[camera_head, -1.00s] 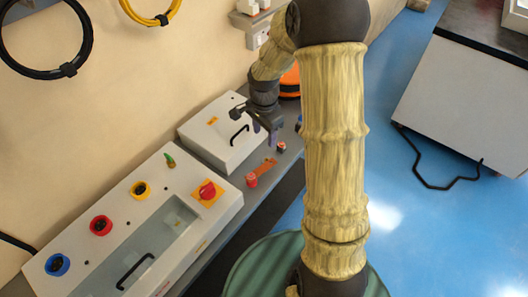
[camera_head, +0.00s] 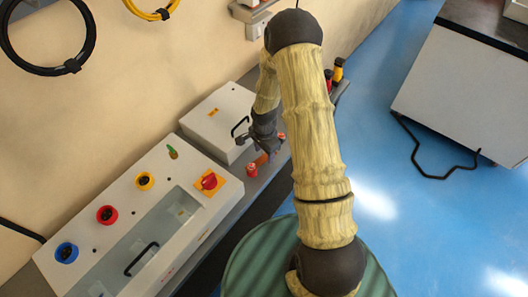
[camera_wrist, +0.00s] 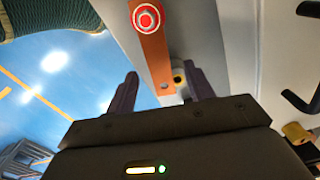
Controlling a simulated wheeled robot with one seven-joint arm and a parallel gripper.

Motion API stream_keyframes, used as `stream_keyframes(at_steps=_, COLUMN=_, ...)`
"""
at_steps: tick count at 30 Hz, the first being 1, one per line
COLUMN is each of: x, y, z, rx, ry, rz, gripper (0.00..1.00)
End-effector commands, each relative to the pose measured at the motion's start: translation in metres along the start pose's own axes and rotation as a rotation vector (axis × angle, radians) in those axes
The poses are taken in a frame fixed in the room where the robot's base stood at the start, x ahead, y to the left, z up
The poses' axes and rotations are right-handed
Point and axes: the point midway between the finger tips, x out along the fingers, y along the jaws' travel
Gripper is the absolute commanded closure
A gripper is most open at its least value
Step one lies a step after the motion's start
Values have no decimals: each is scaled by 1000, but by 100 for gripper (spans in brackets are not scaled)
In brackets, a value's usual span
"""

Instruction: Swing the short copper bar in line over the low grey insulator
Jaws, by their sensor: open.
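The short copper bar (camera_wrist: 153,55) shows orange in the wrist view, its far end under a round red-and-white insulator top (camera_wrist: 147,17). Its near end, with a small hole, lies between the fingers of my gripper (camera_wrist: 161,74). The fingers are open, one on each side of the bar, with a gap at the left; contact on the right is unclear. A small grey round part with a yellowish centre (camera_wrist: 179,79), perhaps the low grey insulator, sits just right of the bar's end, partly hidden by the right finger. In the head view my gripper (camera_head: 268,148) mostly hides the bar, beside the red insulator (camera_head: 251,170).
A white box with a black handle (camera_head: 218,120) stands behind my gripper. A larger panel (camera_head: 130,235) with coloured sockets and a red knob (camera_head: 209,181) stands at the left. Blue floor (camera_head: 400,220) lies open on the right.

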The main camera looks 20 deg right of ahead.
Motion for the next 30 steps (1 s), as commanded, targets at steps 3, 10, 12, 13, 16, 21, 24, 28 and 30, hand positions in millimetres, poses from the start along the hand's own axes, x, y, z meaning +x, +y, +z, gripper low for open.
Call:
stream_keyframes(at_steps=3, x=9, y=0, z=0, rx=-1, ry=0, rz=1, gripper=47)
stream_keyframes(at_steps=10, x=13, y=0, z=0, rx=0, ry=0, rz=-1, gripper=47)
stream_keyframes(at_steps=12, x=13, y=0, z=0, rx=0, ry=0, rz=-1, gripper=47)
stream_keyframes(at_steps=13, x=13, y=0, z=0, rx=0, ry=0, rz=-1, gripper=47)
stream_keyframes(at_steps=16, x=13, y=0, z=0, rx=0, ry=0, rz=-1, gripper=65)
stream_keyframes(at_steps=21, x=13, y=0, z=0, rx=0, ry=0, rz=0, gripper=98)
stream_keyframes(at_steps=24, x=12, y=0, z=0, rx=-3, ry=0, rz=-1, gripper=100)
stream_keyframes(at_steps=28, x=12, y=-2, z=0, rx=-31, ry=0, rz=0, gripper=100)
stream_keyframes(at_steps=30, x=12, y=-4, z=0, rx=-59, ry=0, rz=0, gripper=100)
